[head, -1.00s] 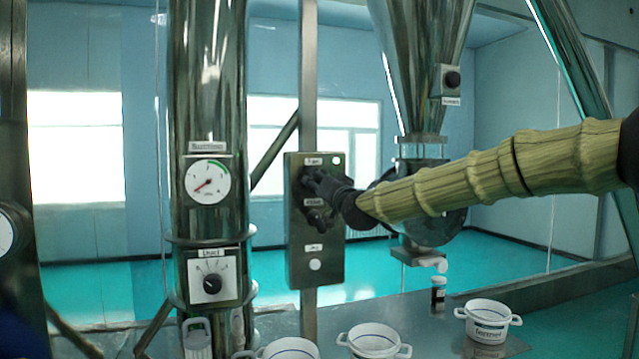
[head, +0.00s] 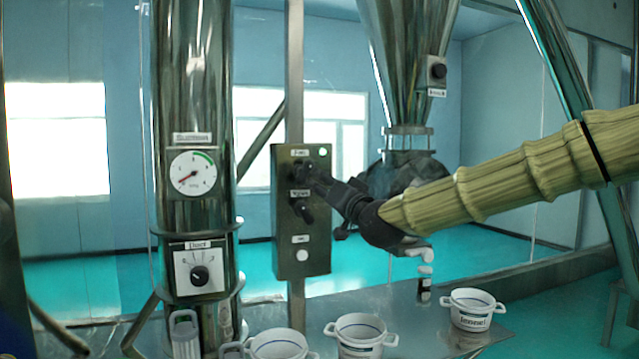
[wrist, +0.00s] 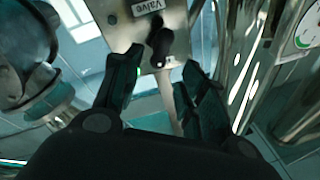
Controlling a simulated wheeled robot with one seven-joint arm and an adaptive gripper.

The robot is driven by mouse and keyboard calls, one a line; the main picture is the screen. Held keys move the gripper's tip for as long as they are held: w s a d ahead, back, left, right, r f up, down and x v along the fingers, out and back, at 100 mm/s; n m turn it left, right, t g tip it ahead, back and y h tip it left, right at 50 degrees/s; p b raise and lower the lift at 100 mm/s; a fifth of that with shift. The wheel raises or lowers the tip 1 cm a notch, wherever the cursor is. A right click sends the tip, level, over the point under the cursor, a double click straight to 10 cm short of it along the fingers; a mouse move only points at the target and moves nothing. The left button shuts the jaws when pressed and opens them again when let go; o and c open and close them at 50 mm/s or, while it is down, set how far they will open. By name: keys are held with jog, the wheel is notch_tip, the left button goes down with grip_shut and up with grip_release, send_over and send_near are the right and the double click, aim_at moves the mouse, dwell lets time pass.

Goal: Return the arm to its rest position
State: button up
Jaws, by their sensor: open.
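My gripper (head: 328,188) is open and empty in front of the grey control box (head: 288,250), at the end of my arm with its ribbed yellow-green sleeve. The box carries an upper black knob (head: 303,170), a lower black knob (head: 304,210), a white button and a small lit green lamp (head: 323,152). In the wrist view my gripper (wrist: 162,75) has its fingers spread, with a black knob (wrist: 160,42) under the "Valve" label showing between and beyond them. The fingers appear clear of the knob; the exact gap cannot be told.
A steel column (head: 196,90) with a gauge (head: 193,174) and a dial stands left. White pots, including one at right (head: 472,309), stand on the steel table (head: 395,300).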

jog(key=shift+s+f, duration=0.1)
jog(key=shift+s, duration=0.05)
